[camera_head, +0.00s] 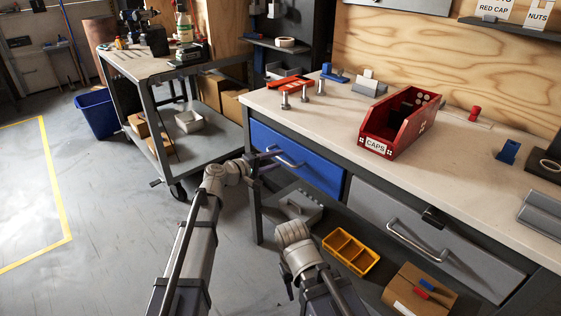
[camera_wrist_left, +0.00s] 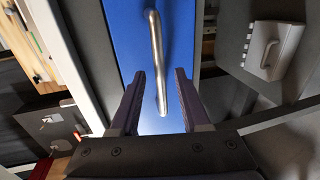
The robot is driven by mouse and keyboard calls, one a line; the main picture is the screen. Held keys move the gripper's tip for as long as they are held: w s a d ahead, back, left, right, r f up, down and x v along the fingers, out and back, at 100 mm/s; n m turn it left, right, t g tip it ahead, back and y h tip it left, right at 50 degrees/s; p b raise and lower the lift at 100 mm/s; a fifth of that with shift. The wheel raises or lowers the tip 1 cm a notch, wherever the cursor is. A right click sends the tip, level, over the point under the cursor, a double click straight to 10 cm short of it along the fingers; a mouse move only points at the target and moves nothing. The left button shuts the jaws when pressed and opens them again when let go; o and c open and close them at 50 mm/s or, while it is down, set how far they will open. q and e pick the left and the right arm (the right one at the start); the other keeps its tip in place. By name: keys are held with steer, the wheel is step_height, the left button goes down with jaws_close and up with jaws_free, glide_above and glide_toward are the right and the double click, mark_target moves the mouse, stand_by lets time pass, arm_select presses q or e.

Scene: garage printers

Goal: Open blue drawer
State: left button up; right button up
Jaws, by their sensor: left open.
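The blue drawer (camera_head: 318,172) is at the left end of the workbench, under the top, and its front looks flush with the bench frame. Its metal bar handle (camera_head: 288,160) is on the front. My left gripper (camera_head: 270,157) is at the handle's left end. In the left wrist view, the open left gripper (camera_wrist_left: 159,74) has one finger on each side of the handle (camera_wrist_left: 156,50), with gaps visible between bar and fingers. The blue drawer front (camera_wrist_left: 122,38) lies behind them. My right arm shows low in the head view, but its gripper is not visible.
A grey drawer (camera_head: 440,235) is right of the blue one. A red caps bin (camera_head: 398,125) stands on the workbench top (camera_head: 345,122). A yellow tray (camera_head: 351,252) and a cardboard box (camera_head: 420,290) are below. A grey cart (camera_head: 150,78) stands at the left; floor before it is open.

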arm_select(q)
steer(key=shift+x, duration=1.35)
jaws_close()
stand_by(0.5)
